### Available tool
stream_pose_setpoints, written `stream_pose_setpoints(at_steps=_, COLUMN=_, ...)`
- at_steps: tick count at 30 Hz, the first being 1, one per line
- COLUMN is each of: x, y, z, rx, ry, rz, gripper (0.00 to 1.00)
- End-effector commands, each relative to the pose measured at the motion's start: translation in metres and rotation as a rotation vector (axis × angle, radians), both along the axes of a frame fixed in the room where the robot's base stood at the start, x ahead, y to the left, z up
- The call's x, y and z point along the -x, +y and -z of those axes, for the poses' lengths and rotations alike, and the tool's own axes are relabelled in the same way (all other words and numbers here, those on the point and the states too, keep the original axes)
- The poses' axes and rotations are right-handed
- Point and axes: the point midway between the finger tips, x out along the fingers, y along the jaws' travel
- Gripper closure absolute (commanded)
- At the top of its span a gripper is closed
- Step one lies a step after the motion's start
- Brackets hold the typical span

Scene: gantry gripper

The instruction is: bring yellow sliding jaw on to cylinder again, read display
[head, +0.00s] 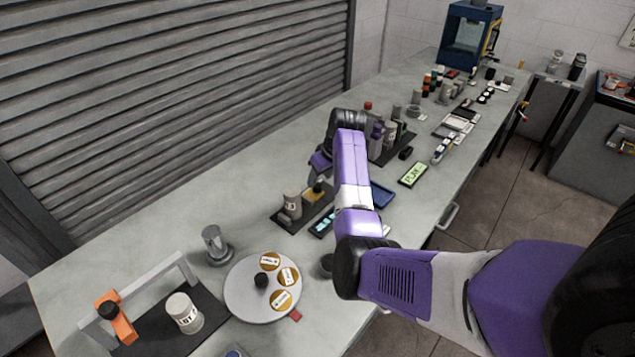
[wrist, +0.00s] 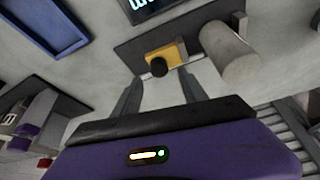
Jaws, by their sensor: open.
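The yellow sliding jaw (head: 318,187) with a black knob stands on a dark base plate (head: 281,218), beside a grey cylinder (head: 292,204). In the wrist view the yellow jaw (wrist: 168,53) and the cylinder (wrist: 230,55) show with a narrow gap between them. My gripper (head: 316,170) is open, and its two fingers (wrist: 161,80) point towards the jaw, one on each side of the knob in the picture. I cannot tell whether they touch anything. A display (head: 321,224) with cyan characters lies at the plate's near side; its edge also shows in the wrist view (wrist: 148,8). Its reading is not legible.
A blue tray (head: 382,195) and a green display (head: 413,175) lie right of my arm. Bottles (head: 390,133) stand beyond. The table behind the plate is clear.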

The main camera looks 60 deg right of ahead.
Motion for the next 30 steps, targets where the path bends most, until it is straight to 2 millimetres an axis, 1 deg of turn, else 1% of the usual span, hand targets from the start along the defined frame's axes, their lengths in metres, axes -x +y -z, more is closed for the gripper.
stream_pose_setpoints(at_steps=3, x=-0.007, y=-0.002, z=0.016, rx=-0.002, ry=0.000, rz=-0.001, gripper=0.50)
stream_pose_setpoints(at_steps=9, x=-0.013, y=-0.006, z=0.033, rx=0.000, ry=-0.001, rz=0.001, gripper=0.50)
stream_pose_setpoints(at_steps=13, x=-0.014, y=-0.007, z=0.037, rx=0.001, ry=-0.002, rz=0.001, gripper=0.50)
stream_pose_setpoints(at_steps=19, x=-0.014, y=-0.007, z=0.037, rx=0.003, ry=-0.002, rz=0.002, gripper=0.50)
stream_pose_setpoints(at_steps=20, x=-0.014, y=-0.007, z=0.037, rx=0.003, ry=-0.002, rz=0.002, gripper=0.52)
stream_pose_setpoints(at_steps=24, x=-0.014, y=-0.007, z=0.037, rx=0.003, ry=-0.002, rz=0.002, gripper=0.79)
stream_pose_setpoints(at_steps=26, x=-0.014, y=-0.007, z=0.037, rx=0.003, ry=-0.002, rz=0.002, gripper=0.91)
stream_pose_setpoints(at_steps=27, x=-0.014, y=-0.007, z=0.037, rx=0.003, ry=-0.002, rz=0.002, gripper=0.99)
stream_pose_setpoints(at_steps=30, x=-0.014, y=-0.007, z=0.037, rx=0.002, ry=-0.001, rz=0.002, gripper=1.00)
